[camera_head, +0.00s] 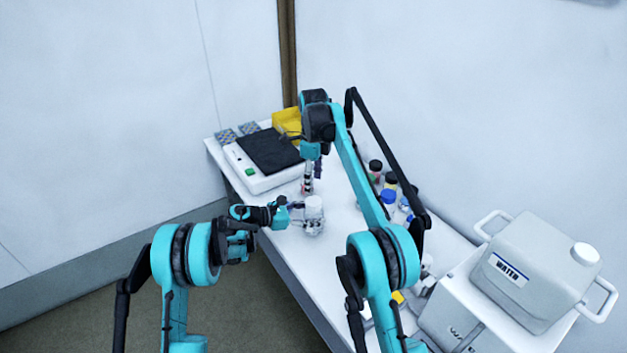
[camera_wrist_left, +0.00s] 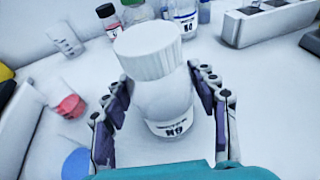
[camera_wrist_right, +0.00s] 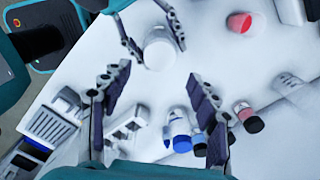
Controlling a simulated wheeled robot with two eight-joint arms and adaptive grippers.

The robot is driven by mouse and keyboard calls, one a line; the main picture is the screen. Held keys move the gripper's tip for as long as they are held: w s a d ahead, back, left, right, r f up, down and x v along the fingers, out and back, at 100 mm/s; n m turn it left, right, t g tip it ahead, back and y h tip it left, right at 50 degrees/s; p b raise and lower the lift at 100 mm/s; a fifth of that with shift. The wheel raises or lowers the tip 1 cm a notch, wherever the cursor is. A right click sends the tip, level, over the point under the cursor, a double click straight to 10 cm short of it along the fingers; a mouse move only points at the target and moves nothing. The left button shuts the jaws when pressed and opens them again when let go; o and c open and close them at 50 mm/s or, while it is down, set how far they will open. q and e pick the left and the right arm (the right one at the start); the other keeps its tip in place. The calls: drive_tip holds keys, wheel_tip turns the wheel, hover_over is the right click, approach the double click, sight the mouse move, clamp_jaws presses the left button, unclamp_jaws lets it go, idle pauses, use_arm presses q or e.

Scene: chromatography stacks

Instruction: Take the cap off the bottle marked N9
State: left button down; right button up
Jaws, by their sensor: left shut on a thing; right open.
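The bottle marked N9 (camera_wrist_left: 168,115) is white and stands upright, with its wide ribbed white cap (camera_wrist_left: 150,50) on top. In the head view the cap (camera_head: 314,202) sits just right of my left gripper (camera_head: 300,221). My left gripper (camera_wrist_left: 165,105) is shut on the bottle's body, one finger on each side, below the cap. My right gripper (camera_wrist_right: 158,76) is open and empty. The cap (camera_wrist_right: 160,53) shows just past its fingertips in the right wrist view, apart from them. In the head view the right gripper's fingers, behind the bottle, are hard to make out.
Several small bottles, one with a blue cap (camera_head: 388,196), stand to the right. A white device with a black top (camera_head: 268,150) and a yellow box (camera_head: 287,121) are at the back. A large water container (camera_head: 535,270) stands at front right. A red-bottomed item (camera_wrist_left: 70,106) lies left of the bottle.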

sight(313, 201)
drive_tip(key=shift+m, duration=1.4)
drive_tip(key=shift+f, duration=0.3)
wheel_tip(313, 201, down, 7)
drive_tip(key=shift+f, duration=0.2)
